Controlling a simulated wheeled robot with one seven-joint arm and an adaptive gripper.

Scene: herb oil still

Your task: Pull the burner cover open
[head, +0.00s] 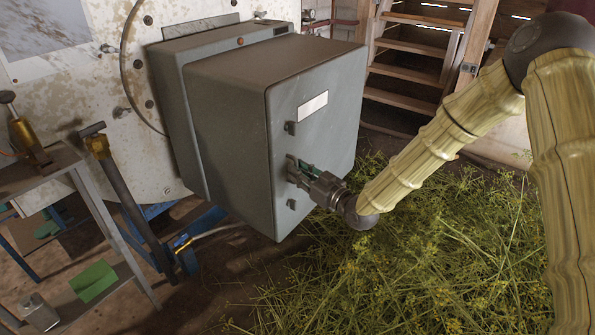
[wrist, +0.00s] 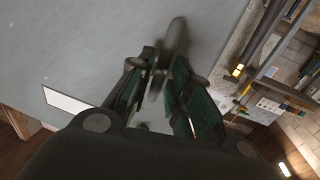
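The burner cover (head: 230,125) is a large grey box on the side of the pale still, in the head view. Its face has a pale label (head: 313,104) and a handle (head: 293,168) low down. My gripper (head: 306,175) is at that handle, reaching in from the right. In the wrist view the grey cover face (wrist: 90,45) fills the upper left. The handle bar (wrist: 176,38) passes between the green-padded fingertips of my gripper (wrist: 163,65), which look closed around it. The fingers partly hide the bar.
A metal stand (head: 95,205) is at the left, with a green item (head: 94,281) on its lower shelf. A hose (head: 215,231) runs below the cover. Cut herbs (head: 400,260) cover the floor at the right. Wooden stairs (head: 410,65) stand behind.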

